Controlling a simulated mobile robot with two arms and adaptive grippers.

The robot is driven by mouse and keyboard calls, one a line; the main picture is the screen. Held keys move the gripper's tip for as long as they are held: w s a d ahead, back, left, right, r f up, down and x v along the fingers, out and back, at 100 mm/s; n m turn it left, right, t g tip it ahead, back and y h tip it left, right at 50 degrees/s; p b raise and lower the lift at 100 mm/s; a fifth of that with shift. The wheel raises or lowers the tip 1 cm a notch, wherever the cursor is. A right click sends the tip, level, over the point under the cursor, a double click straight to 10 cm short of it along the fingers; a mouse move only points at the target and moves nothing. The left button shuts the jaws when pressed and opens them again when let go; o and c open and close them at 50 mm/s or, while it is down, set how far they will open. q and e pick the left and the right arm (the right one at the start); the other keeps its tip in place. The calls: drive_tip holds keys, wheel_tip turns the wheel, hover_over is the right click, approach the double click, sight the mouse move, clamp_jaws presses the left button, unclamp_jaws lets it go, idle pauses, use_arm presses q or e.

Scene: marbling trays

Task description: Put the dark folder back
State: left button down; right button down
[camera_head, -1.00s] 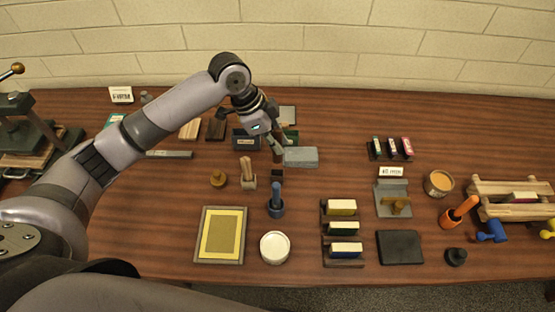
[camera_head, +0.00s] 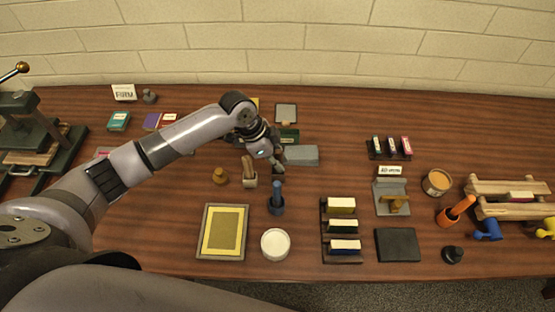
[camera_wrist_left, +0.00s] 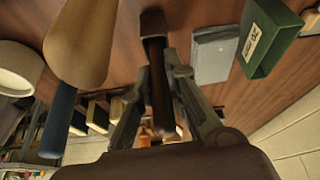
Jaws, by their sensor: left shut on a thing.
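The dark folder (camera_wrist_left: 158,85) is a dark brown stick in the left wrist view, between the fingers of my left gripper (camera_wrist_left: 160,112), which is shut on it. Its far end meets a small dark block (camera_wrist_left: 152,22); whether it sits inside the block or only lines up with it I cannot tell. In the head view my left gripper (camera_head: 277,168) is low over the table, right of a small light holder with pale wooden tools (camera_head: 249,174). The gripper and wrist hide the folder and most of the dark block there. My right gripper is not in view.
A grey box (camera_head: 301,155) and a green box (camera_head: 289,135) are close behind and right. A white bowl (camera_head: 275,244) and yellow tray (camera_head: 204,244) are nearer. Table right of the grey box is clear.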

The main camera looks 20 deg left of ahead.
use_arm(q)
drive_tip(key=c, duration=1.6)
unclamp_jaws()
drive_tip(key=shift+f, duration=0.1)
drive_tip(key=b+v, duration=0.2)
drive_tip(key=v, duration=1)
drive_tip(key=shift+r, duration=0.25)
drive_tip(key=shift+s+d+f, duration=0.1)
